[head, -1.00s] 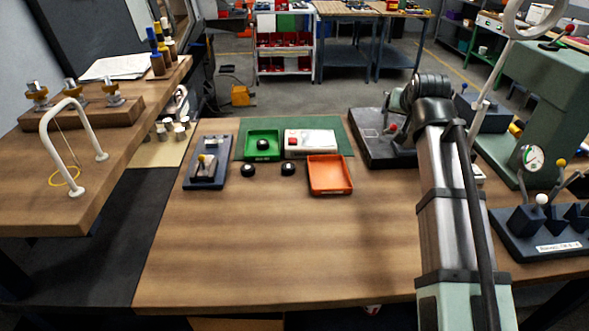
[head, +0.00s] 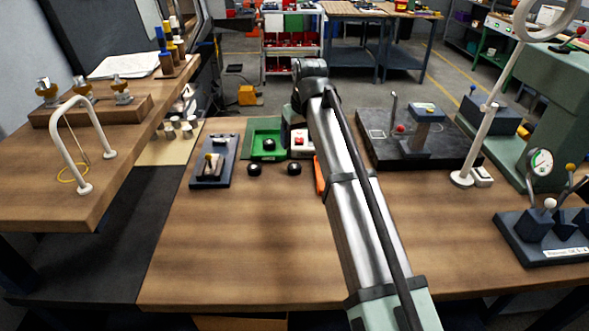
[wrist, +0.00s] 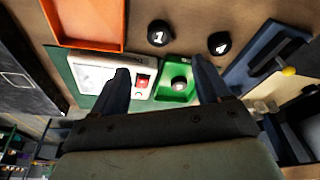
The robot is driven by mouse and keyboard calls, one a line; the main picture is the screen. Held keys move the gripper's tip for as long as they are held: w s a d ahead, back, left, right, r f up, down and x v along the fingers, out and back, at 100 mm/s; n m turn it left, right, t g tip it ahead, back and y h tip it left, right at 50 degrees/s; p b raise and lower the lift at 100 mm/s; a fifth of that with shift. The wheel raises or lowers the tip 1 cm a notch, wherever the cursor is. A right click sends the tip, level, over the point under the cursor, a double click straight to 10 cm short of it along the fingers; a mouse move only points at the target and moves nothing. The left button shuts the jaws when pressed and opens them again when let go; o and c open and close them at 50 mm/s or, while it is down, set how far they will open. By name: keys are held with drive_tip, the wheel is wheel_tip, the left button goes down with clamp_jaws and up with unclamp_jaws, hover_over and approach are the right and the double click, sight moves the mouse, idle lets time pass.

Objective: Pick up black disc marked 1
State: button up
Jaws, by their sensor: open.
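The black disc marked 1 (wrist: 159,33) lies on the wooden bench, and its white numeral shows in the wrist view. In the head view it is the right one of two black discs (head: 294,169). The disc marked 4 (wrist: 219,43) lies beside it, at the left in the head view (head: 254,169). My gripper (wrist: 163,78) is open and empty. In the wrist view its fingers stand in front of the white box and green tray, with disc 1 beyond the fingertips. In the head view my arm hides most of the gripper.
An orange tray (wrist: 88,22) lies near disc 1. A green tray (wrist: 170,97) holds another black disc (wrist: 179,83). A white box (wrist: 88,75) with a red button stands beside it. A dark fixture (head: 225,165) is left of the discs. The bench front is clear.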

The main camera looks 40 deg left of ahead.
hover_over(295, 166)
drive_tip(key=d, duration=0.1)
drive_tip(key=f, duration=0.6)
drive_tip(key=shift+s, duration=0.35)
drive_tip(key=shift+d+x, duration=0.15)
drive_tip(key=shift+x, duration=1.15)
drive_tip(key=shift+d+x, duration=0.1)
drive_tip(key=shift+x, duration=1.15)
drive_tip(key=shift+f, duration=0.1)
drive_tip(key=c, duration=1.3)
